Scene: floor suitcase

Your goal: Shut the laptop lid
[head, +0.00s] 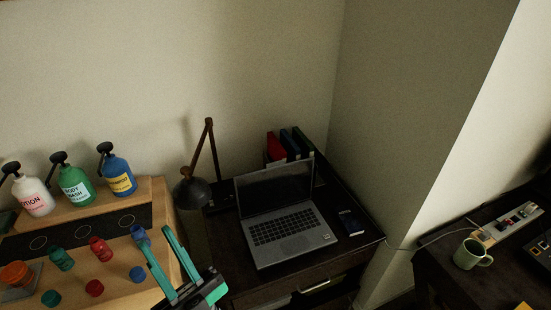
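The laptop (279,224) stands open on a small dark desk (348,257). Its lid (275,187) is raised upright at the back, with a dark screen facing me. The grey keyboard base lies flat on the desk top. My gripper (164,246) is at the bottom of the head view, left of and in front of the laptop. Its two teal fingers are spread apart with nothing seen between them. It is apart from the laptop.
A lamp (194,190) stands left of the laptop. Books (283,146) stand behind the lid. A dark phone-like item (350,222) lies to the right. Pump bottles (75,187) and coloured jars stand on a wooden stand at left. A mug (471,254) sits on another table at right.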

